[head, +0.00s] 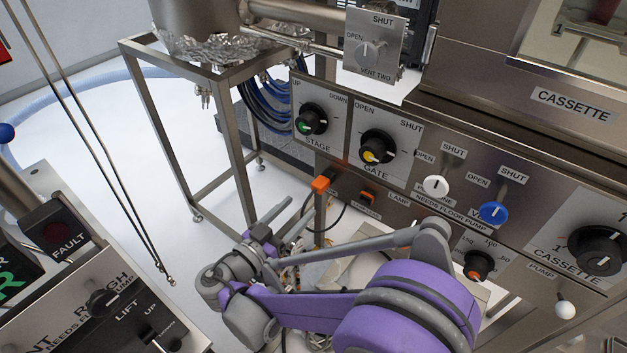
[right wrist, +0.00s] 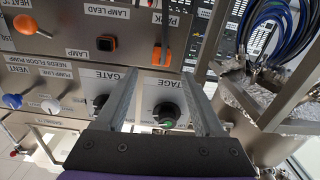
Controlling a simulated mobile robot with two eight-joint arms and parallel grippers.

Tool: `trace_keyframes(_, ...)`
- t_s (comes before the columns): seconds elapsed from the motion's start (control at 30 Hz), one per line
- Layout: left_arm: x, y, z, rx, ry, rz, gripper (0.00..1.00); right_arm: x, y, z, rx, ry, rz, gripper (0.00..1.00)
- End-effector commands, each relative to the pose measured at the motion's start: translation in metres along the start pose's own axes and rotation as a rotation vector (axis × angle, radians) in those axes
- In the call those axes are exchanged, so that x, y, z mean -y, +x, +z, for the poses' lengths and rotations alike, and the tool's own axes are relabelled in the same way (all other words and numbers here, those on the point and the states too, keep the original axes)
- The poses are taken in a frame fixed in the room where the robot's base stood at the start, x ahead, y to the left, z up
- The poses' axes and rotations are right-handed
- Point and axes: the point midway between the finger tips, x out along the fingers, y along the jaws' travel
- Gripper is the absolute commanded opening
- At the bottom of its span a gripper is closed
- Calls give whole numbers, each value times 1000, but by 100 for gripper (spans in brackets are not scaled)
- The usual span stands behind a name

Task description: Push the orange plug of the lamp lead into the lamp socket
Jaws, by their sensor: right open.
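The orange plug (head: 320,184) stands at the panel below the STAGE dial, with its dark lead hanging down. The right wrist view shows the plug (right wrist: 157,56) just beyond the fingertips, roughly centred between them, apart from them. The orange-rimmed lamp socket (head: 368,197) is to the plug's right on the panel, near the LAMP label. In the right wrist view this socket (right wrist: 106,44) is left of the plug and its dark opening looks empty. My right gripper (head: 299,211) is open and empty, below and left of the plug. My left gripper is not in view.
The STAGE dial (head: 311,120) and GATE dial (head: 377,147) sit above the plug and socket. White (head: 436,186) and blue (head: 493,212) valve knobs project to the right. A metal frame stand (head: 240,165) is at the left, with blue cables (head: 268,103) behind it.

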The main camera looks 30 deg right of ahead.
Motion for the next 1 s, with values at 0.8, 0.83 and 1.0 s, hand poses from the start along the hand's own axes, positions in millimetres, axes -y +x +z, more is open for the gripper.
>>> trace_keyframes(0.8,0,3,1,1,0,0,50,0,32,0,-1,56,4,70)
trace_keyframes(0.83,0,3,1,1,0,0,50,1,37,0,-1,56,3,70)
trace_keyframes(1.0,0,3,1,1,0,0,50,0,61,0,-1,57,3,70)
